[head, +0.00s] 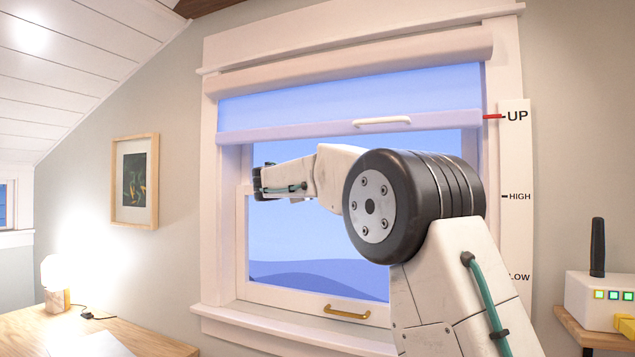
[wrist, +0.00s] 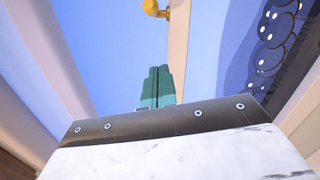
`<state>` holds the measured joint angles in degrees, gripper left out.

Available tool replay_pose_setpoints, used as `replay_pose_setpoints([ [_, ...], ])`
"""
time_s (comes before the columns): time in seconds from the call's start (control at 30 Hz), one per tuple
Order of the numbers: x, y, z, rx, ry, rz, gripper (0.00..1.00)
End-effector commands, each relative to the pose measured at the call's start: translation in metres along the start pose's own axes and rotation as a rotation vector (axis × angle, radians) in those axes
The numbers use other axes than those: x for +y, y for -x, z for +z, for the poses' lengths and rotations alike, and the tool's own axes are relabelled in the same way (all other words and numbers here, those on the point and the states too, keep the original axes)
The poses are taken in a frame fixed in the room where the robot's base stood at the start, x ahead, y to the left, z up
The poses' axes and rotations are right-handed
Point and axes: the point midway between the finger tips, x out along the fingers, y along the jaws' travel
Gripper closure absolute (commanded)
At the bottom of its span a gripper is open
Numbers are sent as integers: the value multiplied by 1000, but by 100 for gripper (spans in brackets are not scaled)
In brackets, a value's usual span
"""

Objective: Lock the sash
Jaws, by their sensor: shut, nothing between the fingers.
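The window sash (head: 241,245) has a pale frame, with a brass handle (head: 347,311) on its bottom rail. My arm crosses in front of the window and hides much of the sash's upper part. The arm's end is near the left side of the window; its fingertips cannot be made out in the head view. In the wrist view my gripper (wrist: 157,86) has teal fingers, shut together and empty. A rounded brass piece (wrist: 154,8), perhaps the sash lock, shows at the top edge, apart from the fingertips and partly cut off. Its position is unclear.
A blind with a white handle (head: 382,122) hangs across the upper window; a red pointer (head: 492,116) is at UP on the scale board (head: 515,180). A desk (head: 150,335) with a lit lamp (head: 56,280) stands left. A white box (head: 590,300) with an antenna stands right.

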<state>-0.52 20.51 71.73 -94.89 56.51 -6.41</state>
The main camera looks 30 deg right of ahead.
Motion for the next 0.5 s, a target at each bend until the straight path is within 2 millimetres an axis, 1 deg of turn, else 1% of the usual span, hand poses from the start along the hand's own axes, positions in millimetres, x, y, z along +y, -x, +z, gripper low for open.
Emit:
replay_pose_setpoints([
  [0.03,-1,-12,0,-3,-1,-2,100],
  [0.1,-1,-26,1,-3,-1,-2,100],
  [0.3,-1,-65,1,-3,-2,-2,100],
  [0.37,-2,-75,1,-3,-2,-2,100],
  [0.5,0,-80,21,-2,-2,-2,100],
])
